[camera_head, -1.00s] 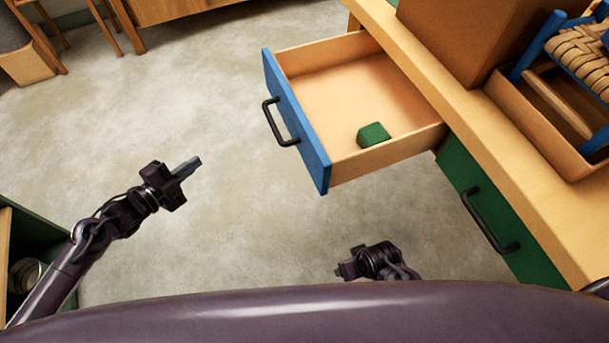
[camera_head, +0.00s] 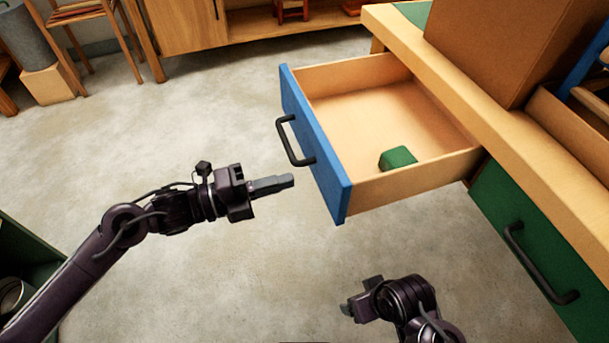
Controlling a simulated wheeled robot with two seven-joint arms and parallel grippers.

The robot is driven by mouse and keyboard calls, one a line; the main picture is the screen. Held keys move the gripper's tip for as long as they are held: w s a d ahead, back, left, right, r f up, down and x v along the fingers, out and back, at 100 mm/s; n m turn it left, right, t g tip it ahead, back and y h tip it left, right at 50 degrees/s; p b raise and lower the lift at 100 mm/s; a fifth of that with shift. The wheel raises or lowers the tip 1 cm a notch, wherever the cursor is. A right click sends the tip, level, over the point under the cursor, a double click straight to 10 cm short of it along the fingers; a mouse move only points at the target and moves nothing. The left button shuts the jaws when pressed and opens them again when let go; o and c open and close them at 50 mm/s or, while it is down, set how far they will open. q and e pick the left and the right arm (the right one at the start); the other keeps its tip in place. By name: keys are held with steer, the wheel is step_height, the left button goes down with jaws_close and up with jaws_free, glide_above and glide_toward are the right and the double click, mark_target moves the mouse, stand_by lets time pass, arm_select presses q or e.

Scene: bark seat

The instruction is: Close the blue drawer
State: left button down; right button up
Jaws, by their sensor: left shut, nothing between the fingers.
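The blue drawer (camera_head: 317,150) is pulled out from the wooden desk (camera_head: 470,85), its blue front facing left with a dark handle (camera_head: 293,142) on it. A green block (camera_head: 398,158) lies inside it, near the front right. My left gripper (camera_head: 290,181) is shut and empty, pointing right, a short way left of the blue front and below the handle in the picture. They look apart. My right gripper (camera_head: 345,308) is low in the picture, below the drawer, pointing left; its fingers are too small and dark to judge.
A green drawer (camera_head: 535,250) with a dark handle is shut, right of the blue one. A large brown box (camera_head: 500,45) stands on the desk. A green shelf unit (camera_head: 22,262) is at the lower left. The floor (camera_head: 200,110) left of the drawer is clear.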

mark_target(321, 172)
arm_select(q)
steer(key=shift+x, duration=2.55)
arm_select(e)
steer(key=shift+w+a, duration=0.1)
steer(key=shift+a, duration=0.1)
arm_select(q)
steer(key=shift+w+d, duration=0.1)
arm_select(e)
steer(key=shift+f, duration=0.1)
